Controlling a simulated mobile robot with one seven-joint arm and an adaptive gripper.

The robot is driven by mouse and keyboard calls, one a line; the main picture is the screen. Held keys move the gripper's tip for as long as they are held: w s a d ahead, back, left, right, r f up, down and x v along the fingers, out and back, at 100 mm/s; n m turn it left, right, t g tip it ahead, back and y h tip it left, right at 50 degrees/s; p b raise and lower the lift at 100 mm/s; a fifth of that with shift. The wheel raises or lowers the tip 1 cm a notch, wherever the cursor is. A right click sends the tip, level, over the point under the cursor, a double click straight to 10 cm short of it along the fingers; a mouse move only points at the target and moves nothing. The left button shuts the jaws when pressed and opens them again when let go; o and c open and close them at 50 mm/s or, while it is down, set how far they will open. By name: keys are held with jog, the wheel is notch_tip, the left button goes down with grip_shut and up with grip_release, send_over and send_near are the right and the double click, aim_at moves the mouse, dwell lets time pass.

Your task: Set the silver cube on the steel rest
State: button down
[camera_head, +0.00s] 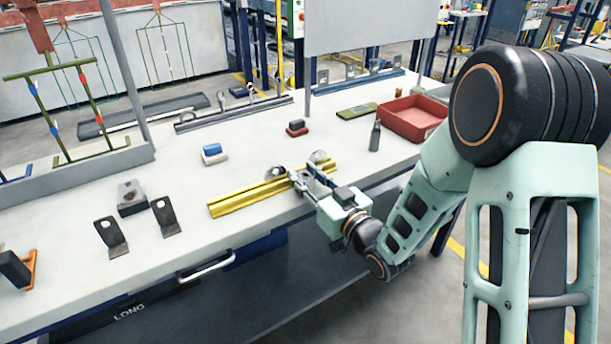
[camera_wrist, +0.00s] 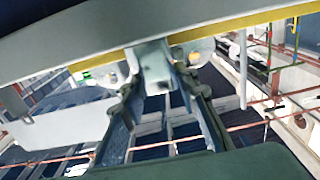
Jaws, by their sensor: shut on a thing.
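My gripper (camera_head: 306,180) is at the yellow rail (camera_head: 238,202) on the front half of the bench. In the wrist view its two fingers (camera_wrist: 153,88) are shut on a small pale grey block (camera_wrist: 153,62), which looks like the silver cube. In the head view my fingers mostly hide the cube. Two rounded silver pieces, a left one (camera_head: 276,171) and a right one (camera_head: 318,156), stand by the rail on either side of my fingertips. I cannot tell for sure which piece is the steel rest, or whether the cube touches anything below it.
A red tray (camera_head: 413,118), a dark bottle (camera_head: 375,136) and a green plate (camera_head: 357,111) are to the right. A blue-and-white block (camera_head: 214,153) and a red-and-black block (camera_head: 297,128) lie behind.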

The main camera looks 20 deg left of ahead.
jog(key=shift+r, duration=0.1)
jog(key=c, duration=1.5)
grip_release()
jog(key=shift+f, duration=0.2)
jog(key=shift+r, duration=0.15)
jog(key=shift+d, duration=0.15)
jog(key=p+v, duration=0.4)
jog(key=v, duration=0.1)
jog(key=p+v, duration=0.5)
jog(key=v, duration=0.1)
jog(key=shift+s+r, duration=0.1)
jog(key=shift+r, duration=0.1)
jog(key=shift+o, duration=0.5)
jog(key=shift+s+d+f+p, duration=0.1)
jog(key=shift+s+d+p, duration=0.1)
jog(key=shift+p, duration=0.55)
